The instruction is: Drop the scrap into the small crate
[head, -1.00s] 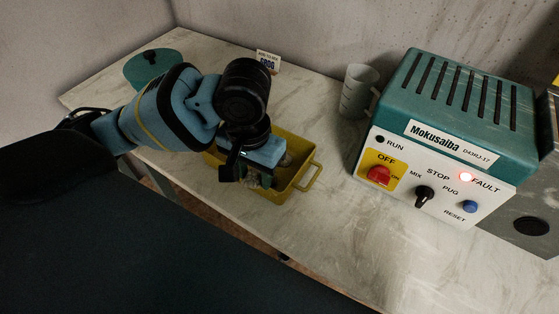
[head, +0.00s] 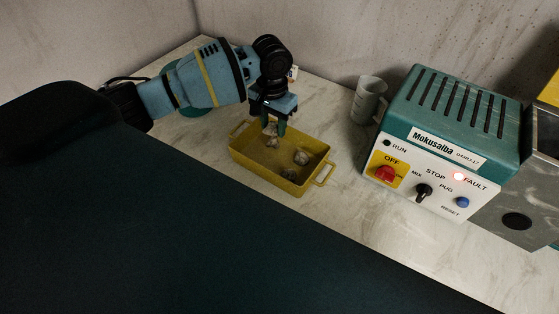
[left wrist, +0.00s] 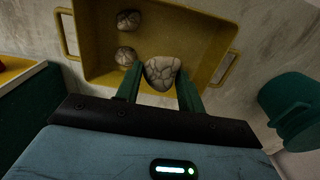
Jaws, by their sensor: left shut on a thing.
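My left gripper (head: 274,130) is shut on a pale, cracked lump of scrap (head: 271,142). It holds the scrap over the left back part of the yellow crate (head: 262,175). In the left wrist view the scrap (left wrist: 162,72) sits between the two green fingers, with the crate (left wrist: 190,30) behind it. Two other greyish lumps lie in the crate, one (head: 301,158) towards the right and one (head: 290,174) near the front wall. I cannot tell whether the held scrap touches the crate floor. My right gripper is not in view.
A teal machine (head: 450,110) with a white control panel and a lit red fault lamp stands right of the crate. A grey cup (head: 368,100) stands behind. A teal round object (left wrist: 295,110) is beside the crate, partly hidden by my arm. The table front of the machine is clear.

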